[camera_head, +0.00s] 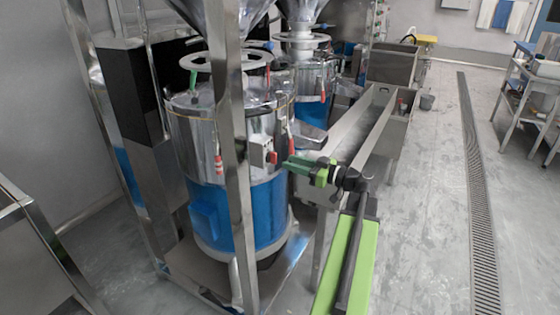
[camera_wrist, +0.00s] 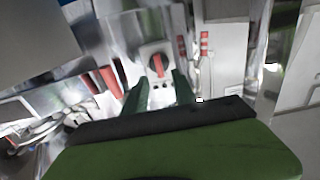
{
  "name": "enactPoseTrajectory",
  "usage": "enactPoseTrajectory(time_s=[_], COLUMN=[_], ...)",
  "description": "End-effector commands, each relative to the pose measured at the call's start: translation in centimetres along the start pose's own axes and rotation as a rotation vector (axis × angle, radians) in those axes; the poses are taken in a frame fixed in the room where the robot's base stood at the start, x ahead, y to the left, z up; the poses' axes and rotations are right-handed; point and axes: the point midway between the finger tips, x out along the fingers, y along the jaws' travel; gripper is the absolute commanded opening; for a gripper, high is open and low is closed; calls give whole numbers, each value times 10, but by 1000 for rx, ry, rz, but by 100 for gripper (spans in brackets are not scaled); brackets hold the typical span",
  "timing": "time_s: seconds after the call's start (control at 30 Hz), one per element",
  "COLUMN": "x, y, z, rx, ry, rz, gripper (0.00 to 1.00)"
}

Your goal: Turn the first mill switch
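The first mill (camera_head: 203,140) is a steel drum with a blue lower body, standing behind a metal frame post in the head view. Its switch (camera_head: 271,157) is a red knob on a small grey box at the drum's right side. In the wrist view the switch (camera_wrist: 156,65) is a red handle on a round dark dial, upright and slightly tilted. My green gripper (camera_head: 287,164) points left at the switch, close to it. In the wrist view my gripper (camera_wrist: 160,79) is open, with one finger on each side below the knob. I cannot tell whether either finger touches it.
A metal frame post (camera_head: 232,150) stands in front of the mill, left of the switch. A second mill (camera_head: 312,85) is behind. A long steel trough (camera_head: 365,130) runs to the right. A red-striped clamp (camera_wrist: 204,50) is right of the switch.

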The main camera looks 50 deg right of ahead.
Motion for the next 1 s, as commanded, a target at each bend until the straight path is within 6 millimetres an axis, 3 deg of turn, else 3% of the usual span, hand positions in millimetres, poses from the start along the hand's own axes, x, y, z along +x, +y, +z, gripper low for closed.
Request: enactPoseTrajectory(time_s=[0.1, 0.23, 0.6, 0.87, 1.0], x=[26, 42, 50, 49, 49], y=[0, 1, 1, 1, 1], z=[0, 0, 0, 0, 0], rx=[0, 0, 0, 0, 0], ry=[0, 0, 0, 0, 0], rz=[-2, 0, 3, 3, 2], gripper=[33, 33, 33, 0, 0])
